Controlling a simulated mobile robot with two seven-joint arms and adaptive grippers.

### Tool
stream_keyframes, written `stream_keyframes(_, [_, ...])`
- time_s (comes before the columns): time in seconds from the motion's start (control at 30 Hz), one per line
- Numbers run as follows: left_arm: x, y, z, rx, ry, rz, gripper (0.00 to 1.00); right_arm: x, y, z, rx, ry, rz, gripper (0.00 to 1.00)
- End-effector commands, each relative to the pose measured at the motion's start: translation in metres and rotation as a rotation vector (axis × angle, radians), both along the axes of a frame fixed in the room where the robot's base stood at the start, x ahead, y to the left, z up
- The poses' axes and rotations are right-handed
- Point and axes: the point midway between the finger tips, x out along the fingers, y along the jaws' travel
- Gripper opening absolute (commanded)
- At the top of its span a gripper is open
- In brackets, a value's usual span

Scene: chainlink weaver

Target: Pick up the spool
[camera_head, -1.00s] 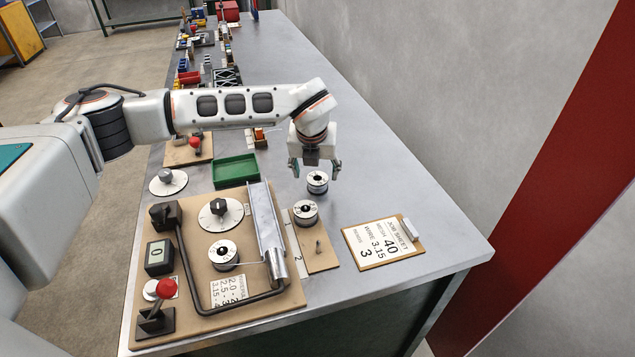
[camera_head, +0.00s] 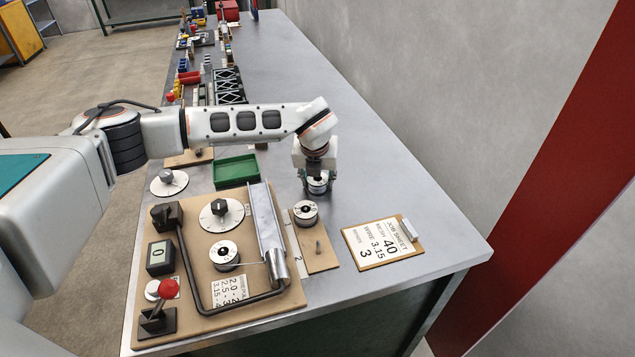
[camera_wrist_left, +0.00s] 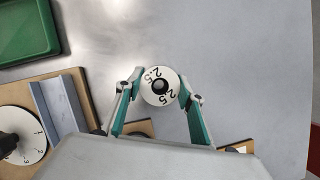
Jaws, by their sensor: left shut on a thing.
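A spool (camera_head: 318,184) with a white top stands on the grey table behind the small wooden board. In the left wrist view its top (camera_wrist_left: 153,78) reads 2.5 and has a dark centre hole. My left gripper (camera_head: 318,182) points down over this spool and is shut on it, one finger on each side. In the left wrist view the fingers (camera_wrist_left: 159,92) flank the spool. A second spool (camera_head: 305,212) sits on the small board (camera_head: 322,259), and a third (camera_head: 224,253) sits on the large machine board. My right gripper is not in view.
A green tray (camera_head: 236,171) stands left of my gripper. A job sheet clipboard (camera_head: 383,243) lies to the right. The table right of the gripper is clear.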

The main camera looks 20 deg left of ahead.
Motion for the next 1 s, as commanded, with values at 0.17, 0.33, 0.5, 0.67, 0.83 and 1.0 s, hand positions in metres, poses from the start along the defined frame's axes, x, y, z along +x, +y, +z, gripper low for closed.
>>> stream_keyframes(0.17, [0.001, 0.000, 0.005, -0.001, -0.002, 0.001, 0.07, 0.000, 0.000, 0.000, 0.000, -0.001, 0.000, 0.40])
stream_keyframes(0.33, [0.001, 0.000, 0.019, -0.001, -0.004, -0.001, 0.07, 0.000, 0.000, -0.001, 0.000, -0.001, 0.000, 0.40])
stream_keyframes(0.5, [0.002, 0.000, 0.052, -0.001, -0.006, 0.000, 0.07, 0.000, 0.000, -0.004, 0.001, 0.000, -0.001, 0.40])
stream_keyframes(0.67, [0.002, 0.000, 0.096, 0.000, -0.008, -0.001, 0.07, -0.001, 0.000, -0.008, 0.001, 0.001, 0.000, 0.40])
stream_keyframes(0.83, [0.002, 0.000, 0.142, 0.000, -0.007, 0.001, 0.07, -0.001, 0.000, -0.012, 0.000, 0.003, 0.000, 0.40])
stream_keyframes(1.0, [0.001, 0.000, 0.176, 0.000, -0.005, 0.000, 0.07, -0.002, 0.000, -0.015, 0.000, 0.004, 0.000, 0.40])
